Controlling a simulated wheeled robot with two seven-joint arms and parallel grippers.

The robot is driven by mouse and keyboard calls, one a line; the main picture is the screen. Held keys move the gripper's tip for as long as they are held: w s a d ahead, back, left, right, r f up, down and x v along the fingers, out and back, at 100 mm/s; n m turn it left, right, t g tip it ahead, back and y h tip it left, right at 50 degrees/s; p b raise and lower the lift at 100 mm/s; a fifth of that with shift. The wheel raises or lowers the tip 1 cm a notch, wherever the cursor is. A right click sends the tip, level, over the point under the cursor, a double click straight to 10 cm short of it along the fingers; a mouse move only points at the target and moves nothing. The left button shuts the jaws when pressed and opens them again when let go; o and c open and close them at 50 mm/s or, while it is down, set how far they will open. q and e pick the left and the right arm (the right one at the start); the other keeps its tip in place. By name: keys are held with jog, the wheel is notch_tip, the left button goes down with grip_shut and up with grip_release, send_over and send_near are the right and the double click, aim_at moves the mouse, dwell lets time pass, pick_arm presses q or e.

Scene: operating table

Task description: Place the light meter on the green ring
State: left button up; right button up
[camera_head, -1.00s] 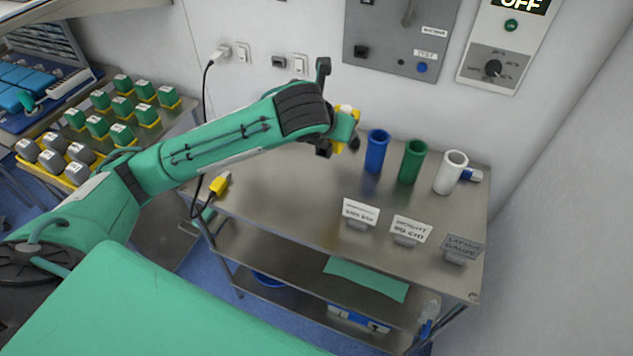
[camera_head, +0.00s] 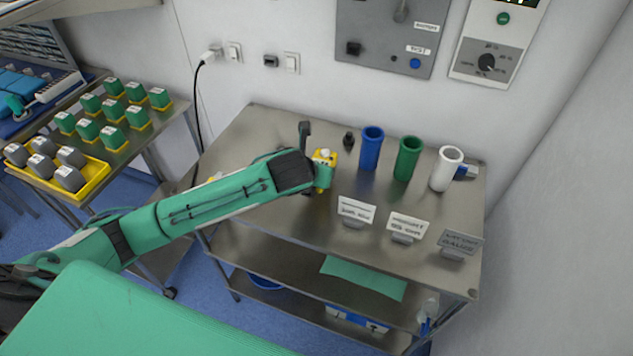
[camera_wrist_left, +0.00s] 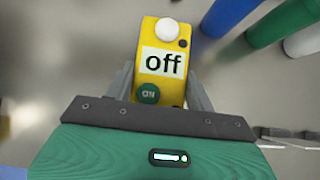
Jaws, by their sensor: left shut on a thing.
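The light meter (camera_head: 324,157) is a yellow box with a white dome on top. In the left wrist view the light meter (camera_wrist_left: 165,62) shows a label reading "off" and a green "ON" button. My left gripper (camera_head: 321,172) is shut on it, with one finger on each side. It is over the left-middle part of the steel table, left of the blue tube; I cannot tell whether the meter touches the top. I do not see a green ring in either view. My right gripper is not in view.
Blue (camera_head: 371,149), green (camera_head: 408,159) and white (camera_head: 446,169) tubes stand at the table's back right. Label cards (camera_head: 356,211) stand along the front. A small dark object (camera_head: 348,140) sits near the blue tube. The steel table (camera_head: 262,135) is clear at its back left.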

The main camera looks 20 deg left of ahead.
pick_arm(q)
jog(key=shift+f, duration=2.3)
jog(key=shift+f, duration=0.1)
jog(key=o, duration=1.2)
